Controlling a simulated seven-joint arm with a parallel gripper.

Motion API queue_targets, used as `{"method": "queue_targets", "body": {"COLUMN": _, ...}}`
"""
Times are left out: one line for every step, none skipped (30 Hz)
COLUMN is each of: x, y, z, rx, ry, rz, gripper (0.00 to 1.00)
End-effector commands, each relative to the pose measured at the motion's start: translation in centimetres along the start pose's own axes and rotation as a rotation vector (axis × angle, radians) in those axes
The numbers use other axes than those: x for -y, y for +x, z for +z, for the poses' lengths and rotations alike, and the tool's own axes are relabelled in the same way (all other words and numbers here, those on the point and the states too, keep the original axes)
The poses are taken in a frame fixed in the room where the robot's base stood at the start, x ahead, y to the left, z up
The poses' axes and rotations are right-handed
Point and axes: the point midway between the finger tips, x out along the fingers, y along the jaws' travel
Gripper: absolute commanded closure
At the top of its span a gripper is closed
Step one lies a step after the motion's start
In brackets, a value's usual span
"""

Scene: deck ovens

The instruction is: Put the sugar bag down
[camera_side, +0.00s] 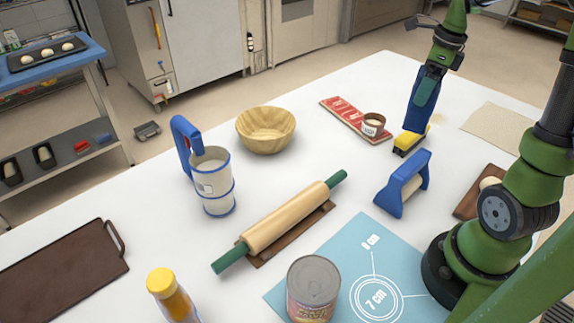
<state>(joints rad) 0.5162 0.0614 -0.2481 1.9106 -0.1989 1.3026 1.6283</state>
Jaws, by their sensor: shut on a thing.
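The sugar bag appears to be the dark blue, upright, slightly tilted shape (416,116) at the upper right of the side view. My gripper (427,92) points down over it, with a green finger against its near face, and is shut on it. The gripper hides part of the bag, and no label can be read. The bag's lower end is just above or behind a small yellow and black object (408,143) on the white table (330,118). I cannot tell whether the bag touches that object or the table.
A small brown cup (373,124) on a red board (341,115) stands just left of the bag. A beige sheet (505,128) lies right. A blue-handled tool (402,184), rolling pin (285,218), wooden bowl (265,129) and can (313,290) stand nearer or left.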

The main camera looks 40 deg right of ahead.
Motion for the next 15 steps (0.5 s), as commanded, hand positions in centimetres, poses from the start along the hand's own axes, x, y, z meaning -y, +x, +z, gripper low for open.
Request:
{"method": "queue_targets", "body": {"x": -0.5, "y": -0.1, "z": 2.5, "rx": 0.003, "ry": -0.061, "rz": 0.004, "gripper": 0.86}}
{"method": "queue_targets", "body": {"x": -0.9, "y": -0.1, "z": 3.8, "rx": 0.003, "ry": -0.091, "rz": 0.010, "gripper": 0.86}}
{"method": "queue_targets", "body": {"x": -1.5, "y": 0.0, "z": 5.5, "rx": 0.003, "ry": -0.132, "rz": 0.016, "gripper": 0.86}}
{"method": "queue_targets", "body": {"x": -2.0, "y": 0.0, "z": 6.8, "rx": 0.004, "ry": -0.163, "rz": 0.020, "gripper": 0.86}}
{"method": "queue_targets", "body": {"x": -2.6, "y": 0.0, "z": 8.1, "rx": 0.004, "ry": -0.194, "rz": 0.026, "gripper": 0.86}}
{"method": "queue_targets", "body": {"x": -3.5, "y": 0.0, "z": 9.8, "rx": 0.004, "ry": -0.234, "rz": 0.032, "gripper": 0.86}}
{"method": "queue_targets", "body": {"x": -4.2, "y": 0.1, "z": 11.0, "rx": 0.004, "ry": -0.265, "rz": 0.036, "gripper": 0.86}}
{"method": "queue_targets", "body": {"x": -4.9, "y": 0.1, "z": 12.2, "rx": 0.004, "ry": -0.294, "rz": 0.041, "gripper": 0.86}}
{"method": "queue_targets", "body": {"x": -6.0, "y": 0.1, "z": 13.7, "rx": 0.004, "ry": -0.333, "rz": 0.046, "gripper": 0.86}}
{"method": "queue_targets", "body": {"x": -6.8, "y": 0.1, "z": 14.8, "rx": 0.004, "ry": -0.362, "rz": 0.051, "gripper": 0.86}}
{"method": "queue_targets", "body": {"x": -7.7, "y": 0.1, "z": 15.9, "rx": 0.004, "ry": -0.391, "rz": 0.056, "gripper": 0.86}}
{"method": "queue_targets", "body": {"x": -9.0, "y": 0.2, "z": 17.3, "rx": 0.005, "ry": -0.429, "rz": 0.061, "gripper": 0.86}}
{"method": "queue_targets", "body": {"x": -10.0, "y": 0.2, "z": 18.3, "rx": 0.005, "ry": -0.457, "rz": 0.066, "gripper": 0.86}}
{"method": "queue_targets", "body": {"x": -11.0, "y": 0.3, "z": 19.3, "rx": 0.004, "ry": -0.485, "rz": 0.071, "gripper": 0.86}}
{"method": "queue_targets", "body": {"x": -12.4, "y": 0.2, "z": 20.5, "rx": 0.006, "ry": -0.522, "rz": 0.076, "gripper": 0.86}}
